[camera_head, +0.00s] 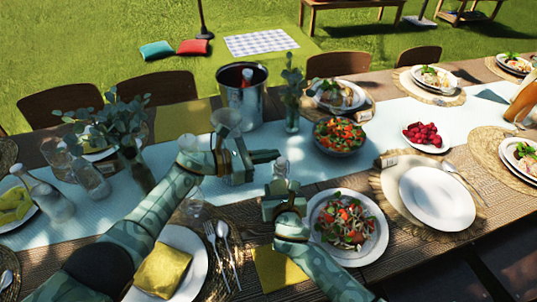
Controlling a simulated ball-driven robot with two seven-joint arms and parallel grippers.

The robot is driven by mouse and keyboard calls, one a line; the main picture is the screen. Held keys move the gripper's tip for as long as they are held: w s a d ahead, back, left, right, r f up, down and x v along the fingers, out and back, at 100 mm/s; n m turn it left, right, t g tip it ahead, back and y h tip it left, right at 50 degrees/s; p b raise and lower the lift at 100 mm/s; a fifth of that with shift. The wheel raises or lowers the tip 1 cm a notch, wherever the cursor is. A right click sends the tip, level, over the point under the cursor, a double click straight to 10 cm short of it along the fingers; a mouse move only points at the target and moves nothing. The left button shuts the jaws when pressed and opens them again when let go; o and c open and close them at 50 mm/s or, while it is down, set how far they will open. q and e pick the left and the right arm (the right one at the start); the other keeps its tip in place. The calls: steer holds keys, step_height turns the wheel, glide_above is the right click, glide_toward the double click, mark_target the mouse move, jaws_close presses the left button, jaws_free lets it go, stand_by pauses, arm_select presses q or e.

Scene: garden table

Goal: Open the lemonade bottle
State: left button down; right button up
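My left gripper (258,163) is over the middle of the table, with its fingers toward the right; they look apart, with nothing clearly between them. My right gripper (281,190) is just below and right of it, pointing away from me. A small clear glass shape (281,168) shows at the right gripper's tips; it may be a bottle neck, and I cannot tell whether it is held. I cannot make out for certain which vessel is the lemonade bottle. A clear stoppered bottle (52,202) and another clear bottle (92,180) stand at the left.
A metal bucket (241,98) with a bottle inside stands behind my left gripper. A salad plate (347,226) is close right of my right gripper. A carrot salad bowl (340,136), plant vases (292,100), an orange bottle (523,100) and an empty white plate (437,197) crowd the table.

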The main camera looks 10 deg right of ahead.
arm_select(q)
steer(key=shift+s+r, duration=0.2)
steer(key=shift+s, duration=0.35)
arm_select(e)
steer(key=shift+f, duration=0.1)
arm_select(q)
steer(key=shift+s+r, duration=0.45)
steer(key=shift+s, duration=0.3)
stand_by(0.7)
steer(key=shift+s+r, duration=0.1)
steer(key=shift+r, duration=0.5)
steer(key=a+r, duration=0.3)
steer(key=a, duration=0.3)
steer(key=shift+s+a, duration=0.3)
steer(key=shift+a, duration=0.1)
